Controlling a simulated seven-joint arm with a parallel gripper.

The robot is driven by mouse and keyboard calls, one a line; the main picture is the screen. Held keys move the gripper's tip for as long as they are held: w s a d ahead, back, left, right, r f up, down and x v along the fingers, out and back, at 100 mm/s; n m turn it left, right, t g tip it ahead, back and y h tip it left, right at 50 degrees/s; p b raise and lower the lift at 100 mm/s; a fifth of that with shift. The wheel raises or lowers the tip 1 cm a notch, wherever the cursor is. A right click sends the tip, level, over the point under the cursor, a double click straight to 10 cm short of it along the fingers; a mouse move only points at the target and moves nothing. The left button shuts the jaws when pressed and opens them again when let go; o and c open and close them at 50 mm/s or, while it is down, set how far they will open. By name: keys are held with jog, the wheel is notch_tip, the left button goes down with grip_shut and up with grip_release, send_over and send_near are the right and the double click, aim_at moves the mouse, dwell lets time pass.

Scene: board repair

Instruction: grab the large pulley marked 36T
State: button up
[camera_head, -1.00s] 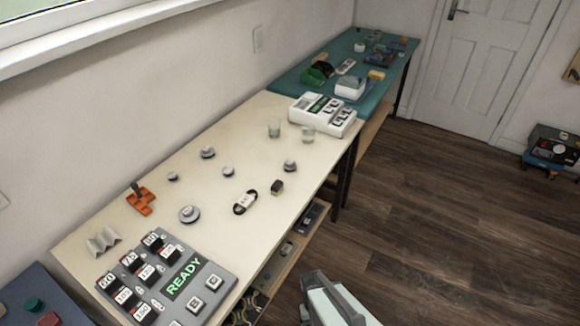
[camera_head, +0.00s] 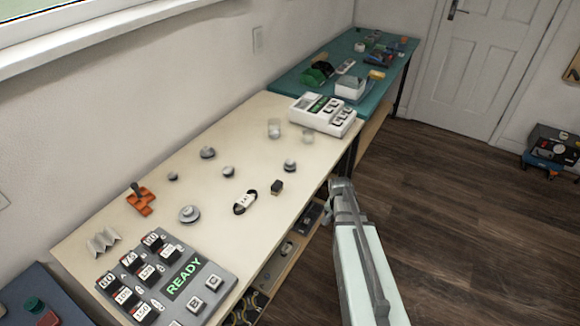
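Several grey round pulley-like pieces lie spread on the cream table. The largest-looking one (camera_head: 189,213) is near the READY panel, at the table's middle left. Others are a pulley near the wall (camera_head: 208,152), a pulley toward the front edge (camera_head: 290,165), a small one (camera_head: 173,176) and another small one (camera_head: 228,171). Tooth markings such as 36T are too small to read. My arm rises from the bottom, right of the table. Its far end, at my gripper (camera_head: 341,185), is beside the table's front edge, apart from all the pulleys. The fingers cannot be made out.
On the cream table (camera_head: 235,135) are a grey READY panel (camera_head: 178,284), an orange piece (camera_head: 142,204), a black-and-white coil (camera_head: 245,202), a small dark block (camera_head: 277,187), clear cups (camera_head: 274,128) and a white device (camera_head: 324,113). A teal table (camera_head: 290,83) adjoins behind.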

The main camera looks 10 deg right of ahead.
jog(key=w+d+r+m+t+h, duration=0.1)
jog(key=w+d+r+m+t, duration=0.15)
jog(key=w+d+r, duration=0.7)
jog(key=w+a+r+m, duration=0.1)
jog(key=w+a+r, duration=0.1)
jog(key=a+r, duration=0.1)
jog(key=w+a+r+m, duration=0.1)
jog(key=w+a+r, duration=0.1)
jog(key=r, duration=0.4)
jog(key=w+a+r+m+g+y, duration=0.1)
jog(key=w+a+r, duration=0.1)
jog(key=a+r, duration=0.2)
jog(key=shift+w+r+m, duration=0.3)
jog(key=shift+r+m, duration=0.05)
jog(key=shift+r, duration=0.25)
notch_tip(320, 180, up, 8)
jog(key=m+g+y, duration=0.2)
send_over(289, 162)
jog(key=f, duration=0.8)
jog(key=shift+w+d+f, duration=0.15)
jog(key=shift+d+f, duration=0.05)
jog(key=shift+f, duration=0.2)
jog(key=shift+a+f, duration=0.2)
jog(key=shift+f, duration=2.4)
jog(key=shift+c, duration=0.4)
